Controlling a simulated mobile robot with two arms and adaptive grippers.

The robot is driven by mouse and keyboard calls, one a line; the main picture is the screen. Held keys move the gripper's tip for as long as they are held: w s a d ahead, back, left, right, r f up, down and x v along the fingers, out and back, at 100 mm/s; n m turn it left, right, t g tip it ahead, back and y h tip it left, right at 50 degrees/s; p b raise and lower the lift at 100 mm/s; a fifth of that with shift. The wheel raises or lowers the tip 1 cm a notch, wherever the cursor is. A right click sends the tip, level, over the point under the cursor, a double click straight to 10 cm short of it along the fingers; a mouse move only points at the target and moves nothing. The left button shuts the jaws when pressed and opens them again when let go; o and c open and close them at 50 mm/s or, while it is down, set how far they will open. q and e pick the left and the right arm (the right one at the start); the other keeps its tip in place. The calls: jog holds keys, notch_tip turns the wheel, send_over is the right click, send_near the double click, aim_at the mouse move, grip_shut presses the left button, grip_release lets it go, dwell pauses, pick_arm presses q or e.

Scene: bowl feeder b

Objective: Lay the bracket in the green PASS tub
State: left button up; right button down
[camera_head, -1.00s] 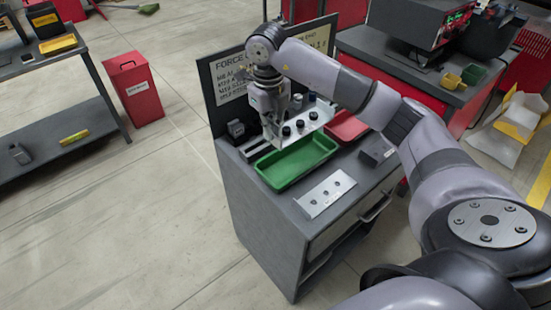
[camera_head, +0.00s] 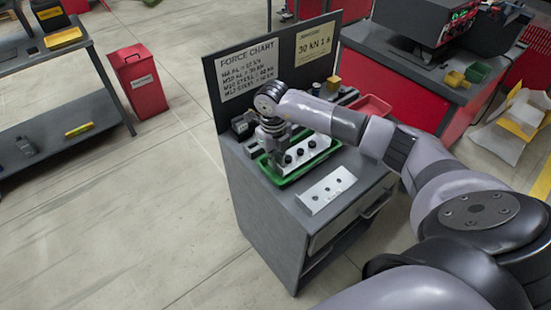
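The bracket (camera_head: 308,149), a pale metal plate with several black knobs or bolts, is over the green PASS tub (camera_head: 329,157). The tub's green rim shows around it, and I cannot tell whether the bracket touches the tub floor. My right gripper (camera_head: 276,153) points down at the bracket's left end and appears shut on it; its fingertips are partly hidden. My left gripper is out of view.
A second pale plate with holes (camera_head: 326,190) lies on the bench top (camera_head: 292,201) in front of the tub. A red tub (camera_head: 372,106) stands behind right. The force chart board (camera_head: 250,75) rises behind the bench.

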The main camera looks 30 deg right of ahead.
jog(key=shift+f+b, duration=0.55)
jog(key=shift+b, duration=0.05)
jog(key=c, duration=1.8)
grip_release()
jog(key=shift+r+p, duration=0.55)
notch_tip(320, 180, up, 12)
jog(key=b, duration=0.2)
jog(key=shift+a+b, duration=0.3)
jog(key=shift+r, duration=0.1)
